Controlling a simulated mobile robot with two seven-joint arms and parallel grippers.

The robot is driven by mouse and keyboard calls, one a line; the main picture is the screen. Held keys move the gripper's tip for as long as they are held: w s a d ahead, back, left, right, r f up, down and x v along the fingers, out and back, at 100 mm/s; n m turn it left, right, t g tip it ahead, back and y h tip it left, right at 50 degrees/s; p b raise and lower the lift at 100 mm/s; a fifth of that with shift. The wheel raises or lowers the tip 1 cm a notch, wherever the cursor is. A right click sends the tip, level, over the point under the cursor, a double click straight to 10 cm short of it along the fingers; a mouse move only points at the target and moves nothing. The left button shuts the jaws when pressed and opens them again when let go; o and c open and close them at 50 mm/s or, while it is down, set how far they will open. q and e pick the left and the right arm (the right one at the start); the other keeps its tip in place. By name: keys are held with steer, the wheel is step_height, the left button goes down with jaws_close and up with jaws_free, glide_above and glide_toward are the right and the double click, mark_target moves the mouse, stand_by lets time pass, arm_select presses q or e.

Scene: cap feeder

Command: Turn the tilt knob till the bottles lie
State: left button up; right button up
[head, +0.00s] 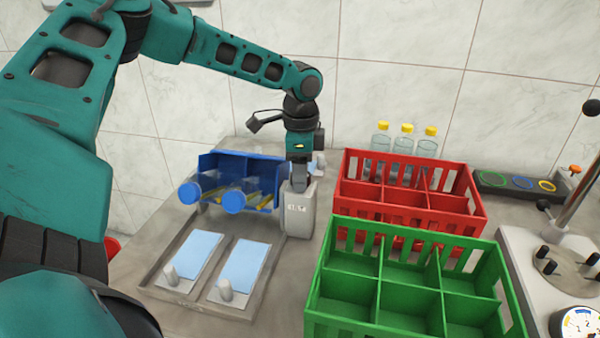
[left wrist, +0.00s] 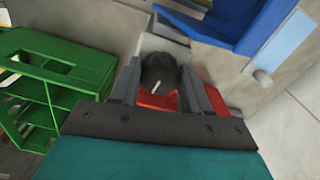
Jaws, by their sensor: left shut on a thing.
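The tilt knob (left wrist: 160,75) is dark and round with a white pointer line; it sits on a grey box (head: 298,218) with a small label. My left gripper (head: 299,181) points down over this box. In the left wrist view its two fingers stand on either side of the knob, shut on it. In the head view the knob is hidden by the gripper. Two clear bottles with blue caps, the left one (head: 190,192) and the right one (head: 233,201), rest in a blue cradle (head: 267,172), caps toward me. They look close to lying; the exact angle is unclear. My right gripper is out of view.
A red crate (head: 455,217) and a green crate (head: 340,322) stand right of the grey box. Two light blue plates (head: 203,250) lie in a grey tray before the cradle. Several yellow-capped bottles (head: 404,140) stand behind the red crate. A gauge device (head: 520,250) is at the right.

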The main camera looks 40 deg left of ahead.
arm_select(q)
steer(key=shift+c, duration=1.2)
steer(key=m, duration=0.3)
steer(key=o, duration=1.2)
steer(key=shift+r, duration=0.15)
step_height(320, 180, up, 7)
steer(key=p, duration=0.5)
steer(key=shift+p, duration=0.4)
steer(key=shift+f, duration=0.2)
